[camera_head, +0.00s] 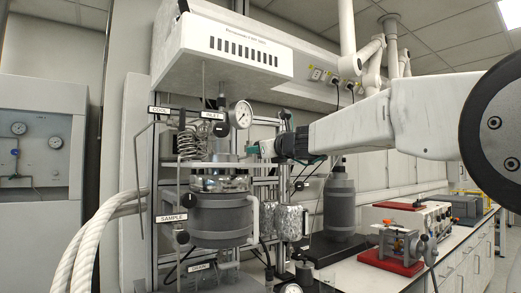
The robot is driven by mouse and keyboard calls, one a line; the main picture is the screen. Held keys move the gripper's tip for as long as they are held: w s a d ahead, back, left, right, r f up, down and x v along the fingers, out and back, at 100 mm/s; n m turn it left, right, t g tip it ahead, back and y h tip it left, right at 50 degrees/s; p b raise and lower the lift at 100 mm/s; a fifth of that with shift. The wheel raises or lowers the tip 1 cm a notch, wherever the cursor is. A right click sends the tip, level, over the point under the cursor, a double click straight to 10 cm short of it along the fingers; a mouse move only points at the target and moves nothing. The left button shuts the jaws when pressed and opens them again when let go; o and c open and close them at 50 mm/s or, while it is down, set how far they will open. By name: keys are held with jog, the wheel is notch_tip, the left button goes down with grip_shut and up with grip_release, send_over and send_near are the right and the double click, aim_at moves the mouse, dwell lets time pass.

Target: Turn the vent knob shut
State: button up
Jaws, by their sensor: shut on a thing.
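The pressure reactor (220,215) is a grey vessel in a metal frame, with a coil, valves and a round pressure gauge (241,114) above it. My gripper (262,149) reaches in from the right, just below and right of the gauge. Its teal fingers are shut on a small part at the reactor head, which I take to be the vent knob. The fingers hide most of this knob, and no vent label is readable. Its turn angle cannot be told. Labels for cool (160,110), inlet (212,115) and sample (171,218) show nearby.
A black knob (182,209) sits by the sample label. Thick white hoses (92,235) run at left. A foil-wrapped part (288,222) and a dark grey cylinder (339,207) stand below my arm. A red-based device (392,259) is on the bench at right.

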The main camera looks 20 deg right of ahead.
jog(key=m, duration=0.5)
jog(key=shift+m, duration=0.3)
jog(key=m, duration=0.5)
jog(key=shift+a+f+m, duration=0.1)
jog(key=shift+m, duration=0.2)
jog(key=o, duration=1)
jog(key=shift+c, duration=0.2)
jog(key=shift+s, duration=0.15)
jog(key=v, duration=0.7)
jog(key=shift+s, duration=0.25)
